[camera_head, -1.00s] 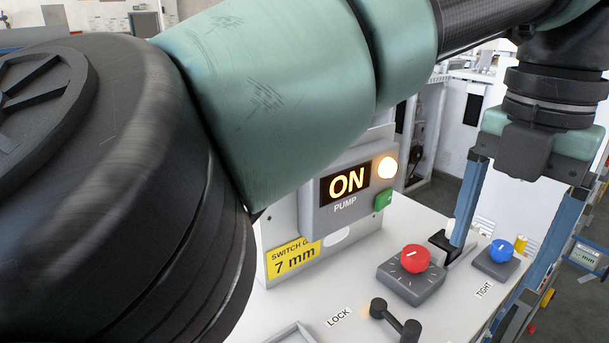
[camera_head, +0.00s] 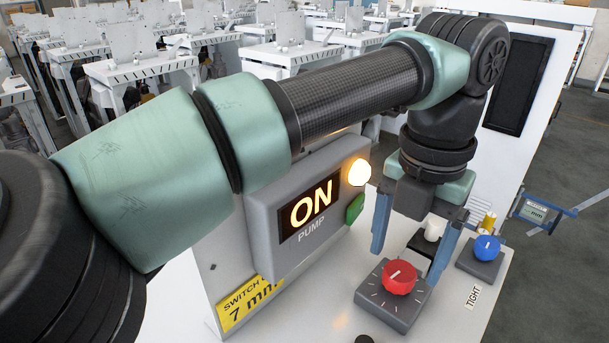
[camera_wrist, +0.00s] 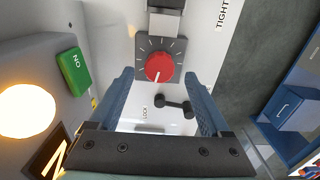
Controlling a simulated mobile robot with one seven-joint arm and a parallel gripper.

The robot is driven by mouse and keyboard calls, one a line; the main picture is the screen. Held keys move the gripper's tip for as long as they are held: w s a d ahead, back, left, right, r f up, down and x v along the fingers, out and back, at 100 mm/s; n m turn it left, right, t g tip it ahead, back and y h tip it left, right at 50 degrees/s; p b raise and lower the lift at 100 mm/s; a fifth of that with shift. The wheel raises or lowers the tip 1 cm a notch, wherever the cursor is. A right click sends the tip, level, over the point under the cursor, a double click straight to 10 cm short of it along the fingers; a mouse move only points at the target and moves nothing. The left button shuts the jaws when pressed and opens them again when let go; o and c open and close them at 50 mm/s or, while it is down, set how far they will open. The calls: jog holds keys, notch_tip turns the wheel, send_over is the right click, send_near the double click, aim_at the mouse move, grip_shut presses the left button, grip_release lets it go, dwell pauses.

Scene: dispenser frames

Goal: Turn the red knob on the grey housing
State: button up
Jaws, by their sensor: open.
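The red knob (camera_head: 399,277) sits on a square grey housing (camera_head: 378,305) with white tick marks and has a white pointer line on top. In the wrist view the knob (camera_wrist: 159,67) appears centred between the fingertips, with its housing (camera_wrist: 176,46) beyond them. My gripper (camera_head: 405,268) points down with two blue fingers spread wide, one on each side of the knob in the picture. My gripper also shows in the wrist view (camera_wrist: 160,78), open and empty. I see no finger touching the knob, and the height gap cannot be told.
A grey panel reading "ON PUMP" (camera_head: 312,212), with a lit lamp (camera_head: 359,172) and green button (camera_head: 354,208), stands left of the knob. A blue knob (camera_head: 486,248) is to the right. A black two-ended handle (camera_wrist: 175,105) is near the housing, by the LOCK label.

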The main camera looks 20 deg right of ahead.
aim_at(401, 270)
jog(key=shift+f, duration=2)
grip_shut()
